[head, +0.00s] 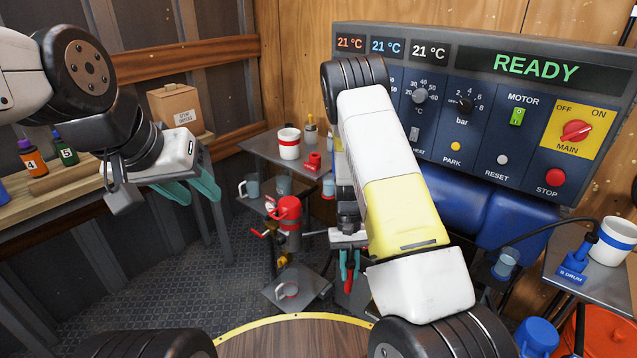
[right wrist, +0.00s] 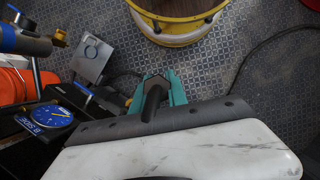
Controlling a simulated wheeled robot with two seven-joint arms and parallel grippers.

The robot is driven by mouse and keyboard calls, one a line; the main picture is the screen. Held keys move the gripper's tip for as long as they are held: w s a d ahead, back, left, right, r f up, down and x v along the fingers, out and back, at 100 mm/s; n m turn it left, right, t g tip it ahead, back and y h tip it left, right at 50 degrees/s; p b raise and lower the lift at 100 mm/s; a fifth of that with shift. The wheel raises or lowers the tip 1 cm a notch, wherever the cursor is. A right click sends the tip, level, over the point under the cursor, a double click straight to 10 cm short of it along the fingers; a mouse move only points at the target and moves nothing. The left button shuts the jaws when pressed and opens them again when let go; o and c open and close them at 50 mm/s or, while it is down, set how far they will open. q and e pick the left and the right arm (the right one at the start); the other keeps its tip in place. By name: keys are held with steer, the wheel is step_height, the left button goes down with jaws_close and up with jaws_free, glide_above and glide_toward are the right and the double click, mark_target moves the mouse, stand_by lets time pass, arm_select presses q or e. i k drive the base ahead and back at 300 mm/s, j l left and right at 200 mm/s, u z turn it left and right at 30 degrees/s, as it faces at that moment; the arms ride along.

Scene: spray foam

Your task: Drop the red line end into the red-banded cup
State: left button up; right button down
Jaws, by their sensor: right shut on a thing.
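The white red-banded cup (head: 288,148) stands upright on the grey shelf at the back, left of the panel. My right gripper (head: 349,268) hangs in front of the panel, lower than the cup and to its right. It is shut on the red line end (head: 348,284), whose red part shows between and below the teal fingers. In the right wrist view a dark piece (right wrist: 153,100) sits between the teal fingers (right wrist: 160,92). My left gripper (head: 190,190) is open and empty at the left, near the wooden bench, with its teal fingers apart.
A red holder (head: 313,162) sits beside the cup. A red pump (head: 288,212) with taps and a grey mug stand stands below the shelf. A blue-banded cup (head: 613,242) and blue holder (head: 574,263) are at the right. A round wooden-topped drum (head: 290,340) is in front.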

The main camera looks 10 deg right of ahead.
mark_target(293, 154)
steer(key=i+j+u, duration=0.6)
steer(key=i+j, duration=0.55)
steer(key=i, duration=0.2)
steer(key=i+j+z, duration=0.15)
steer(key=z, duration=0.3)
steer(key=i+j+z, duration=0.25)
steer(key=z, duration=0.2)
steer(key=i+j+z, duration=0.1)
steer(key=j+z, duration=0.2)
steer(key=z, duration=0.15)
